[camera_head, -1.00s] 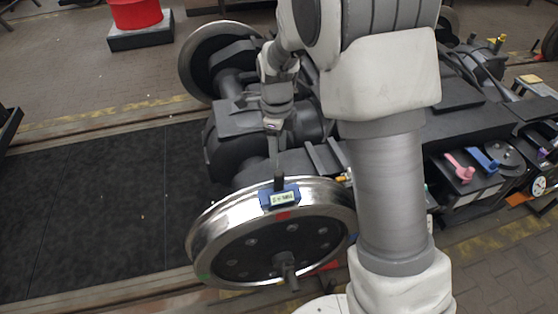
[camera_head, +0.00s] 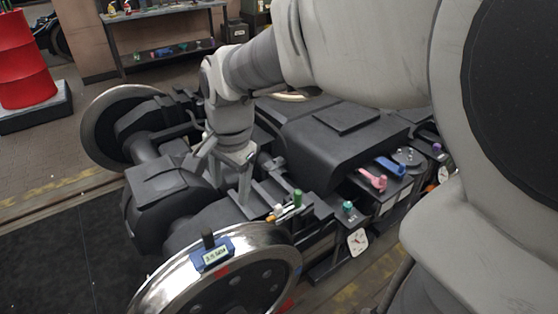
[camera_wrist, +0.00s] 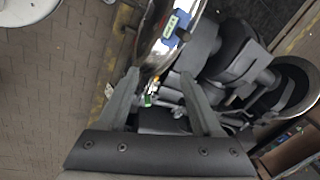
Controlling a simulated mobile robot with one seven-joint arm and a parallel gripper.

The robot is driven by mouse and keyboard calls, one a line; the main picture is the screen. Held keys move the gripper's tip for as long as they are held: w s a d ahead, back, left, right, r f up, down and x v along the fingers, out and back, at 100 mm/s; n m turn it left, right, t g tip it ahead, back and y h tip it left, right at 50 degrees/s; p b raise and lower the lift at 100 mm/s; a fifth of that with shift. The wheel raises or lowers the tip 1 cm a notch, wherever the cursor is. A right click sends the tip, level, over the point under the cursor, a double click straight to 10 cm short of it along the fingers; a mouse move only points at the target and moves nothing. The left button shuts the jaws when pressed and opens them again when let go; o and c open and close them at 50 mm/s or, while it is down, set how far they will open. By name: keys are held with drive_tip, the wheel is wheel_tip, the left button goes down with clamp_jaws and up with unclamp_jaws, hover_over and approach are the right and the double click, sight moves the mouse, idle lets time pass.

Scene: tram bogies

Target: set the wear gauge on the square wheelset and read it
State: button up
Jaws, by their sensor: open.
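The wear gauge (camera_head: 212,254) is a blue block with a lit display and a black upright grip. It sits on top of the shiny rim of the near wheel (camera_head: 262,243), beside a red mark on the wheel face. The display's characters are too small to read surely. My gripper (camera_head: 243,202) is open and empty, above and behind the gauge and apart from it, over the bogie frame. In the wrist view the open fingers (camera_wrist: 160,78) point toward the frame, with the gauge (camera_wrist: 176,24) on the wheel beyond them.
Another wheel (camera_head: 98,125) stands at the far left. Pink (camera_head: 372,179) and blue (camera_head: 390,166) handled tools lie in trays at the right. A green-topped item (camera_head: 298,198) and a white dial (camera_head: 358,242) are near the bogie frame. A red drum (camera_head: 22,60) stands at the back left.

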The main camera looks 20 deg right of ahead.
drive_tip(key=s+d+r+n+t, duration=0.1)
drive_tip(key=s+r+n, duration=0.1)
drive_tip(key=s+n, duration=0.3)
drive_tip(key=s+d+r+n+t, duration=0.2)
drive_tip(key=s+n, duration=0.4)
drive_tip(key=s, duration=0.1)
drive_tip(key=shift+s+d+h, duration=0.3)
drive_tip(key=shift+s, duration=0.1)
drive_tip(key=shift+r, duration=0.1)
wheel_tip(320, 180, up, 12)
drive_tip(key=p, duration=1.1)
drive_tip(key=shift+f, duration=0.25)
